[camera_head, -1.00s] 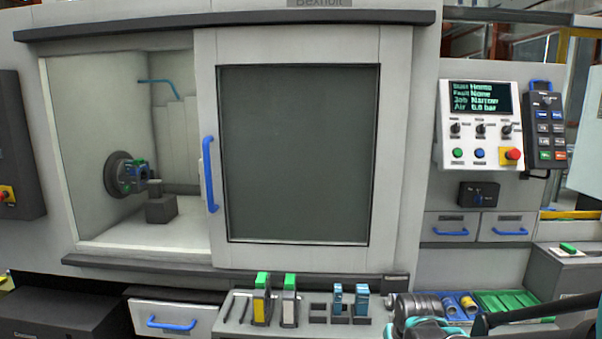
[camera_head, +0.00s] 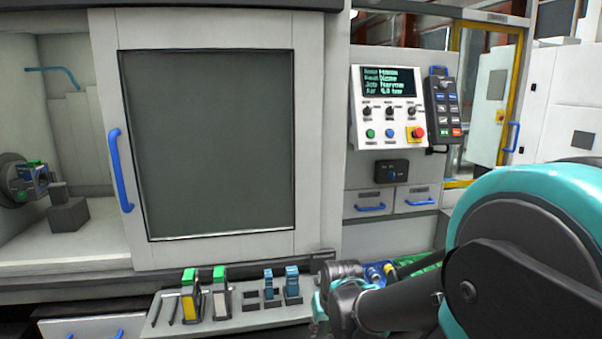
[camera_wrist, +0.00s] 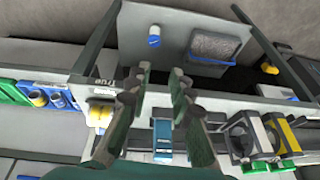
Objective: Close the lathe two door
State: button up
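The lathe's sliding door (camera_head: 208,250) is a pale panel with a large dark window. A blue vertical handle (camera_head: 120,170) is on its left edge. The door stands open: left of it the chuck (camera_head: 25,180) and a grey block (camera_head: 68,214) show inside the lathe. No label shows which lathe this is. My arm reaches in from the right, low in the head view, well away from the handle. My gripper (camera_wrist: 161,72) shows in the wrist view with its fingers apart and nothing between them. The door handle is not in the wrist view.
A tool shelf (camera_head: 240,318) with several upright tools sits below the door. A control panel (camera_head: 366,142) with a screen and a keypad pendant (camera_head: 443,110) are to the right. Drawers (camera_head: 415,199) with blue handles are below them. A grey bin (camera_wrist: 211,47) shows in the wrist view.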

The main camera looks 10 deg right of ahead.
jog(key=w+r+m+y, duration=0.1)
jog(key=w+r, duration=0.1)
jog(key=w, duration=0.1)
jog(key=w+r+m+y, duration=0.1)
jog(key=w+r, duration=0.1)
jog(key=w, duration=0.1)
jog(key=w+r+m+y, duration=0.1)
jog(key=w+r+y, duration=0.1)
jog(key=w, duration=0.1)
jog(key=shift+w+a, duration=0.3)
jog(key=shift+w, duration=0.1)
grip_shut()
jog(key=w+d+r+m+t+y, duration=0.45)
jog(key=w+d+r, duration=0.55)
jog(key=w+r, duration=0.3)
jog(key=w+d+r+t+y, duration=0.4)
jog(key=d+r, duration=0.6)
jog(key=d, duration=0.3)
jog(key=shift+m, duration=0.45)
jog(key=x, duration=1)
jog(key=shift+w+d+f, duration=0.1)
jog(key=shift+d+f, duration=0.05)
jog(key=shift+f, duration=0.05)
jog(key=shift+a, duration=1.75)
